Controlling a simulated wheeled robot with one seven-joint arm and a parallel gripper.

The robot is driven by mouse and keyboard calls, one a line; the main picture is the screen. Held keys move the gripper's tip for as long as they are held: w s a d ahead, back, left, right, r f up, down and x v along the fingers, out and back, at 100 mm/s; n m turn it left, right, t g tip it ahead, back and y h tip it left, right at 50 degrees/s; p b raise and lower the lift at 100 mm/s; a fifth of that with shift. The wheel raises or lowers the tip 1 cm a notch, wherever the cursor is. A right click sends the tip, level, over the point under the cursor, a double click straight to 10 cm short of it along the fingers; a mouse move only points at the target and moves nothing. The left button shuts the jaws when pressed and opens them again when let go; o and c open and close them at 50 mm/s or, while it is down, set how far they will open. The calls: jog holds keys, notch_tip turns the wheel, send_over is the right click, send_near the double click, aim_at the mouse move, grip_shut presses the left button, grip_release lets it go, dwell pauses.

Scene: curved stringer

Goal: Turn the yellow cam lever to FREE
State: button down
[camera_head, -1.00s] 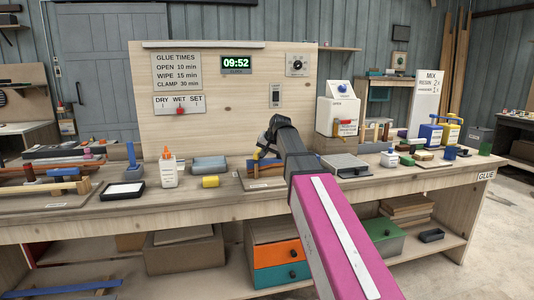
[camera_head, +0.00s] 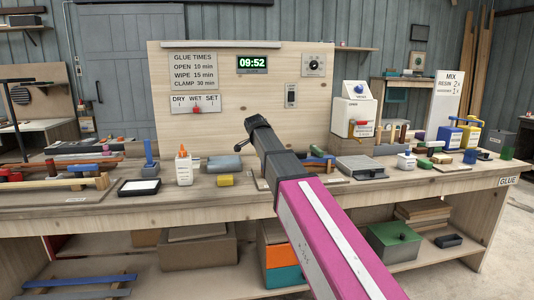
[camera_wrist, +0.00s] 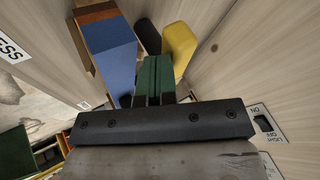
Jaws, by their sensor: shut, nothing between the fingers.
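The yellow cam lever appears to be the yellow round-ended piece (camera_wrist: 180,48) in the wrist view, just right of my fingers. A dark rounded piece (camera_wrist: 148,36) stands beside it. My gripper's green fingers (camera_wrist: 154,78) are together and empty; I cannot tell whether they touch the yellow piece. In the head view, my gripper (camera_head: 256,124) is in front of the wooden board, above the bench, and the lever cannot be made out there. A short black bar (camera_head: 241,147) sticks out left of it. No FREE mark is readable.
A blue block with wood (camera_wrist: 107,47) stands left of my fingers. A switch plate (camera_wrist: 267,130) is at the right. The wooden board (camera_head: 215,130) stands behind.

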jog(key=shift+w+a+m+h, duration=0.5)
jog(key=shift+w+m, duration=0.1)
jog(key=shift+m, duration=0.1)
jog(key=shift+w+a, duration=0.15)
jog(key=shift+r, duration=0.1)
